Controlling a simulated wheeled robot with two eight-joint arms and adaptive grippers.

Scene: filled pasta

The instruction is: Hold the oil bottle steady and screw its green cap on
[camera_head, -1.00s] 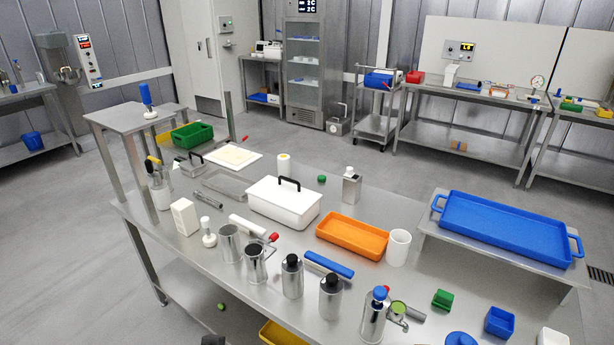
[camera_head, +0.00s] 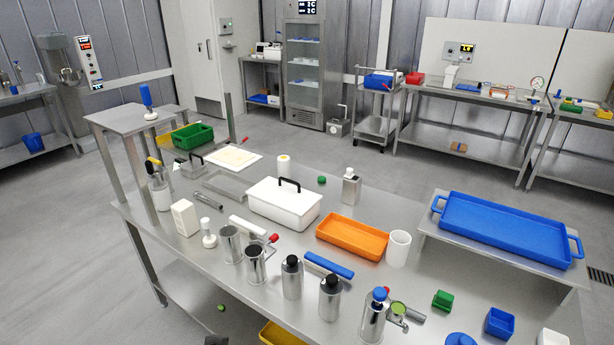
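A squarish metal bottle (camera_head: 351,188) with a pale neck and top stands upright toward the far side of the steel table, behind the orange tray; it looks like the oil bottle. A small green cap (camera_head: 322,180) lies on the table to its left, apart from it. Neither of my grippers can be made out. A small dark shape shows at the bottom edge, left of centre, too cut off to identify.
A white lidded box (camera_head: 284,205) stands left of the bottle and an orange tray (camera_head: 352,236) in front. Several steel bottles and cups line the near edge. A blue tray (camera_head: 506,230) sits on a raised stand at right. Bare tabletop surrounds the bottle's right side.

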